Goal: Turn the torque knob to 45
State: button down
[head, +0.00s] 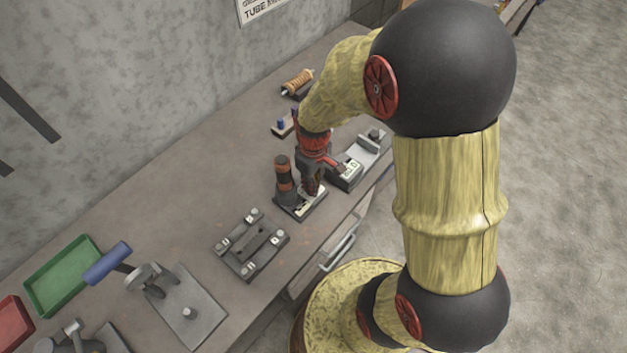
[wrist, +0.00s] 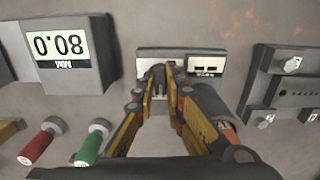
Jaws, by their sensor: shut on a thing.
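A small dark device with a pale face stands near the bench's front edge in the head view (head: 300,207). It also shows at the top middle of the wrist view (wrist: 190,53), with a small white label panel (wrist: 208,67). My gripper (head: 312,190) reaches down onto this device. In the wrist view its fingertips (wrist: 163,74) are close together over the device's left part, shut on what appears to be the torque knob. The fingers hide most of the knob. Its setting cannot be read; the label's marks are too small.
An orange-and-black upright tool (head: 283,172) stands close beside my gripper. A dark fixture plate (head: 250,243) and a green tray (head: 62,275) occupy the bench.

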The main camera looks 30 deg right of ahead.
jog(key=m+p, duration=0.2)
jog(key=m, duration=0.3)
jog(key=shift+a+r+m, duration=0.1)
jog(key=shift+m, duration=0.2)
jog(key=m+p, duration=0.1)
jog(key=m, duration=0.4)
jog(key=shift+p, duration=0.3)
jog(key=shift+m, duration=0.3)
jog(key=c, duration=1.8)
grip_release()
jog(key=shift+a, duration=0.1)
jog(key=shift+c, duration=0.2)
notch_tip(320, 180, up, 12)
